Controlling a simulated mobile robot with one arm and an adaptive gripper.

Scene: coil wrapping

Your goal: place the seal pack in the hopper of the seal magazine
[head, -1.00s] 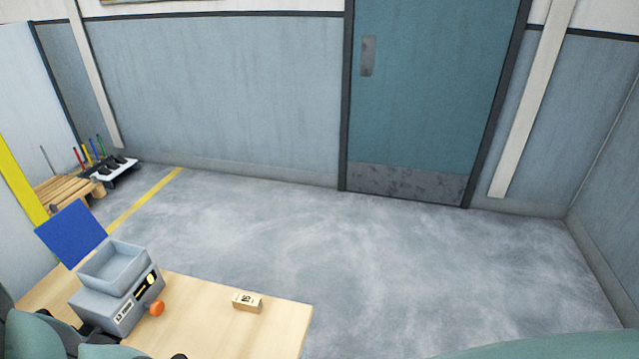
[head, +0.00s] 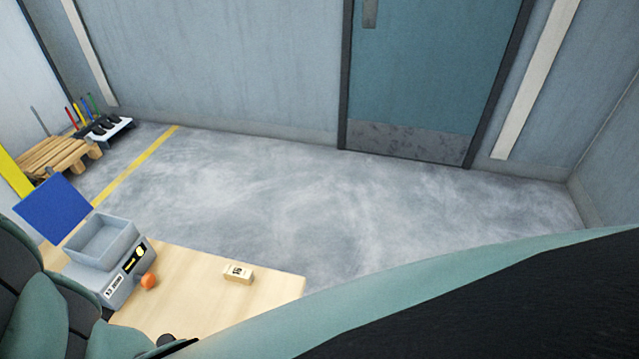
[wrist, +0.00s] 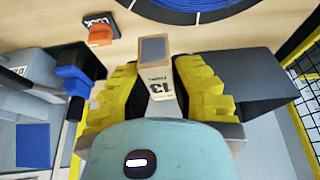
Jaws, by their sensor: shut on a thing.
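My gripper (wrist: 163,88), with yellow ribbed fingers, shows in the wrist view. It is shut on a pale block-shaped pack (wrist: 160,76) with a grey end and a label reading 13, which appears to be the seal pack. The gripper is outside the head view.
Another small labelled pale block (head: 238,277) lies on the wooden table (head: 205,305), right of the machine. A pallet (head: 55,155) lies on the floor at far left. In the wrist view are an orange tag (wrist: 99,31), a blue-and-black part (wrist: 75,75) and yellow mesh fencing (wrist: 305,75).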

